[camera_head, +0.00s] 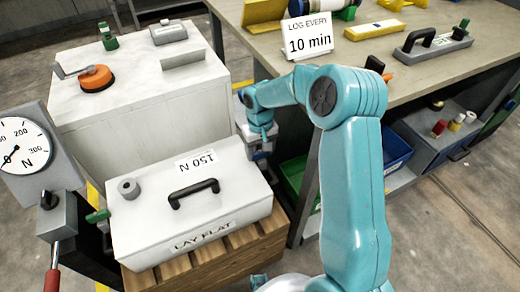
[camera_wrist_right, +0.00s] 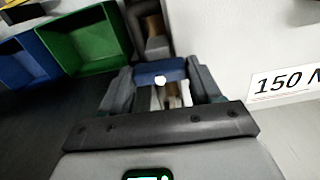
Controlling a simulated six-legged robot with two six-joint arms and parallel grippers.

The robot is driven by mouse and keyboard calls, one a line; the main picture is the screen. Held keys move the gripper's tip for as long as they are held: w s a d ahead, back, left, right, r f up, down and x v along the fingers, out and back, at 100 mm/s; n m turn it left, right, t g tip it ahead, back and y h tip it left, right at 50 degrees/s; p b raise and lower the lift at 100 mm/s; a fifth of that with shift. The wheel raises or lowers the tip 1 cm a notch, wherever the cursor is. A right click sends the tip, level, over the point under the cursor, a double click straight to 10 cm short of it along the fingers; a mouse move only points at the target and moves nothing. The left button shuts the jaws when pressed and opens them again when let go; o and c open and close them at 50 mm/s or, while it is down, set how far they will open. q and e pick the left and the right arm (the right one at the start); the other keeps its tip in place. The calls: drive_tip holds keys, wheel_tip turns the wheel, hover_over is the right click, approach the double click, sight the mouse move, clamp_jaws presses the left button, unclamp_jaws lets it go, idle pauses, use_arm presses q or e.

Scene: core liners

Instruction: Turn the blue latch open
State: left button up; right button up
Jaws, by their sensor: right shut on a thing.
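The blue latch (camera_wrist_right: 158,70) shows in the right wrist view as a short blue bar lying across between the fingers. My right gripper (camera_wrist_right: 163,86) is shut on it. In the head view my teal right arm reaches in from the lower right, and the right gripper (camera_head: 260,150) is in the gap between the white case (camera_head: 235,193) and the workbench (camera_head: 272,50). The latch itself is hidden there by the wrist and fingers, so its angle cannot be told. My left gripper is not in view.
The white case has a black handle and a "150 N" label, and lies on a wooden pallet (camera_head: 205,262). A green bin (camera_head: 296,178) and a blue bin (camera_head: 393,155) stand under the workbench. A round gauge (camera_head: 20,145) stands at left.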

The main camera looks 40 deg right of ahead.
sight(260, 151)
drive_tip(key=m, duration=0.4)
drive_tip(key=shift+m+b, duration=0.3)
drive_tip(key=shift+m, duration=0.1)
drive_tip(key=m, duration=0.4)
drive_tip(key=shift+b, duration=0.35)
drive_tip(key=m, duration=0.4)
drive_tip(key=shift+m+b, duration=0.35)
drive_tip(key=shift+m, duration=0.05)
drive_tip(key=shift+d+m, duration=0.1)
drive_tip(key=shift+m, duration=1.7)
drive_tip(key=o, duration=1.1)
drive_tip(key=shift+c, duration=0.2)
wheel_tip(260, 151, up, 16)
drive_tip(key=p, duration=0.4)
drive_tip(key=shift+r, duration=0.2)
